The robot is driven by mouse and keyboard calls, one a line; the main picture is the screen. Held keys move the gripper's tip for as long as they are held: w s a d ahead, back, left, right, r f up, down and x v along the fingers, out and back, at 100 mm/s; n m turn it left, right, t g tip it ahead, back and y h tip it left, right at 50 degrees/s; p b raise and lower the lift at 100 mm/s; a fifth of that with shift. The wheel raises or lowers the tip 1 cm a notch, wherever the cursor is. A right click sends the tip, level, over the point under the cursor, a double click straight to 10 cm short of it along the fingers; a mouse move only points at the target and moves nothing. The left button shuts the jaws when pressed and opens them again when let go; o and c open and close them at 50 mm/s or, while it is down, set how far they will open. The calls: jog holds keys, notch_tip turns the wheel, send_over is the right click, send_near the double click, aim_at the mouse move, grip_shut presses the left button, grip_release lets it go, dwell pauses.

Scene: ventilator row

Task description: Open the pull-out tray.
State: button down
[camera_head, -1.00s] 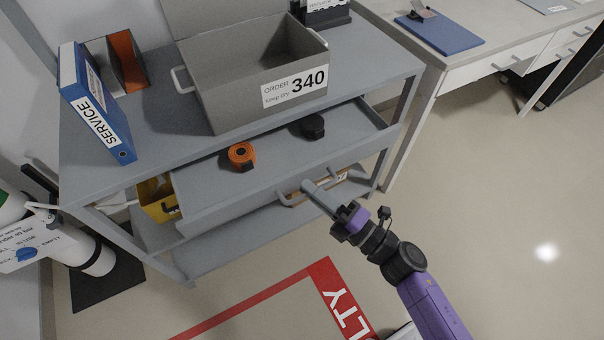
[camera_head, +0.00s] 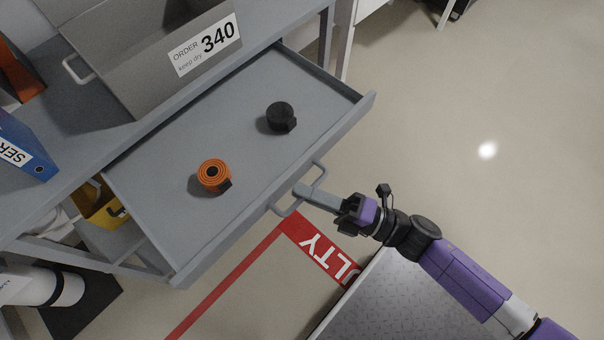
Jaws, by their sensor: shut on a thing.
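The pull-out tray (camera_head: 237,150) is a grey, shallow drawer under the top of a grey workbench. It is pulled well out toward the lower right, and its inside shows. An orange tape roll (camera_head: 213,175) and a black tape measure-like roll (camera_head: 280,117) lie in it. A grey bar handle (camera_head: 319,172) is on its front. My gripper (camera_head: 304,191), with grey fingers on a purple and black arm, is shut on the handle. The exact finger contact is too small to see clearly.
A grey box labelled ORDER 340 (camera_head: 150,71) and a blue SERVICE binder (camera_head: 22,146) stand on the workbench. A yellow container (camera_head: 100,206) is below. The floor at right is clear.

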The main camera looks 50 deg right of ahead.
jog(key=c, duration=1.5)
grip_release()
jog(key=v, duration=0.8)
jog(key=shift+b, duration=0.35)
jog(key=shift+w, duration=0.1)
